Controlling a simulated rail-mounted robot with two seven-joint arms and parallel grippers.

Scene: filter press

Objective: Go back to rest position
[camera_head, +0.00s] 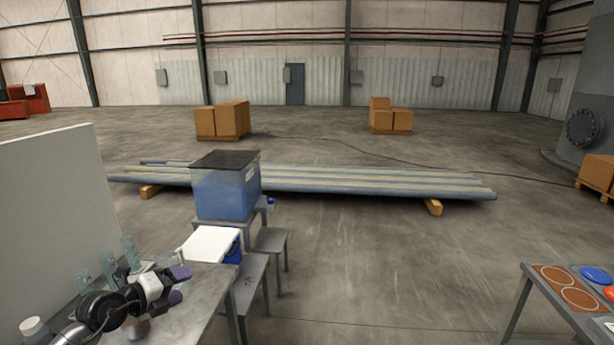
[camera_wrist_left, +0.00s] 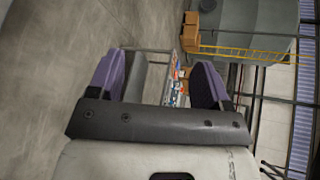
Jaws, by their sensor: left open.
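My left gripper (camera_head: 180,284) shows at the lower left in the head view, above a grey table (camera_head: 205,312). Its two purple-tipped fingers are apart with nothing between them. In the left wrist view the open fingers (camera_wrist_left: 160,82) frame a distant table with coloured items on it. My right gripper is in neither view.
Clear holders (camera_head: 130,252) and a white-capped bottle (camera_head: 34,328) stand near my left arm. A blue bin (camera_head: 226,195) with a dark lid stands beyond the table. Another table (camera_head: 560,300) with coloured discs is at the right. Pipes (camera_head: 370,182) lie behind; the middle floor is clear.

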